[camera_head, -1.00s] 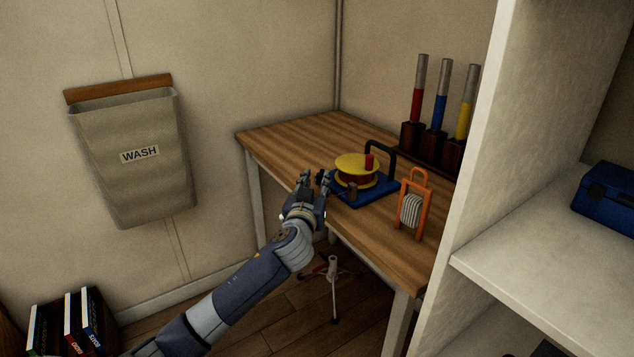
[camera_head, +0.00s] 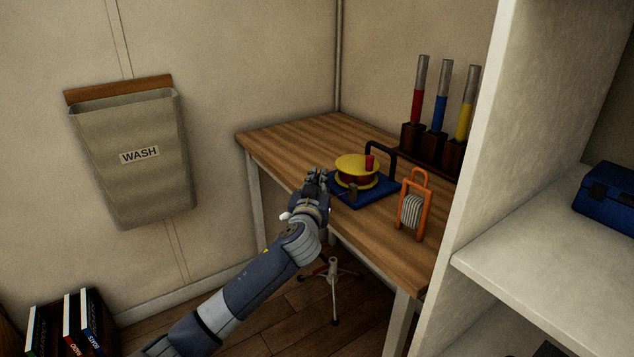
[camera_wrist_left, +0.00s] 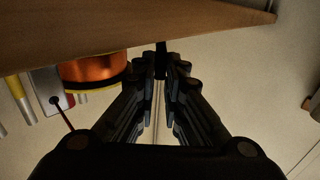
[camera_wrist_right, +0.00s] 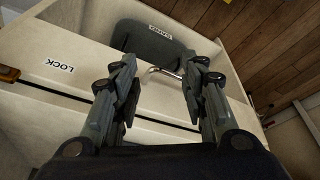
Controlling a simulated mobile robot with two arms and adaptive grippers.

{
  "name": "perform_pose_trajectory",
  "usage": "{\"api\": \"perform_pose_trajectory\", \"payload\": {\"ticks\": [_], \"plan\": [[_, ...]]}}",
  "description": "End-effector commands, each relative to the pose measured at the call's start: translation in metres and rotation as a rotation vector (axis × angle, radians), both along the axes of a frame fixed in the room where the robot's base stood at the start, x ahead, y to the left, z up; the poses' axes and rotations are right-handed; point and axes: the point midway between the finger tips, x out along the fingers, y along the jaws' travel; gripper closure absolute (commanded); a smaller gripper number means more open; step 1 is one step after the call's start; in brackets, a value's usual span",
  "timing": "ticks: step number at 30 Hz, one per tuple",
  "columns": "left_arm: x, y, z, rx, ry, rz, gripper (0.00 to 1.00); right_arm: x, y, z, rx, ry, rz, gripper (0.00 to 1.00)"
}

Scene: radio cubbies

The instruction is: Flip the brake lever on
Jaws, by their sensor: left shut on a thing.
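The winder on the desk has a blue base (camera_head: 374,192), a yellow-flanged spool (camera_head: 352,168) with a red knob, and a black handle. My left gripper (camera_head: 316,176) is at the left front side of the winder, beside the spool. In the left wrist view its fingertips (camera_wrist_left: 160,66) are close together on a slim dark piece (camera_wrist_left: 160,47), which seems to be the brake lever. The fingers hide most of it, so its position cannot be told. The copper spool (camera_wrist_left: 92,68) is just left of the fingers there. My right gripper (camera_wrist_right: 157,80) is open and empty.
An orange-framed reel (camera_head: 414,210) stands right of the winder, with colored tubes (camera_head: 440,100) behind. A white shelf (camera_head: 540,250) borders the right. The right wrist view shows a pale front labelled LOCK (camera_wrist_right: 60,65) and a dark bin (camera_wrist_right: 150,42).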

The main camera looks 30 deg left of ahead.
Motion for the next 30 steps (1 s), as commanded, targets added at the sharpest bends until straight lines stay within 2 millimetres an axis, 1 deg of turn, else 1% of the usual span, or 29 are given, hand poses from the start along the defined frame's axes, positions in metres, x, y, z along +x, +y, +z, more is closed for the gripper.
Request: {"api": "perform_pose_trajectory", "payload": {"ticks": [1,4,9,17,18,19,20,30], "plan": [[0.0014,-0.0026,-0.0017,-0.005,-0.004,0.017,1.0,0.0011,0.0002,-0.0041,0.001,-0.005,0.0,0.6],[0.0025,-0.0049,-0.0009,-0.004,-0.004,0.05,1.0,0.0042,0.0009,-0.0062,0.003,-0.019,0.001,0.6],[0.0024,-0.0055,0.0,-0.001,0.001,0.079,1.0,0.0062,0.0013,-0.0067,0.005,-0.028,0.001,0.6],[0.0023,-0.0049,0.0003,0.0,0.001,0.08,1.0,0.0066,0.0016,-0.0061,0.005,-0.027,0.002,0.6],[0.0023,-0.0049,0.0003,0.0,0.001,0.08,0.81,0.0067,0.0016,-0.006,0.005,-0.027,0.002,0.6],[0.0023,-0.0049,0.0003,0.0,0.001,0.08,0.74,0.0068,0.0016,-0.006,0.005,-0.028,0.002,0.6],[0.0023,-0.0049,0.0002,0.0,0.002,0.08,0.7,0.0068,0.0016,-0.006,0.005,-0.028,0.002,0.6],[0.0016,-0.0059,0.0,-0.001,0.001,0.079,0.7,0.0089,0.0027,-0.0051,0.009,-0.032,0.001,0.6]]}}
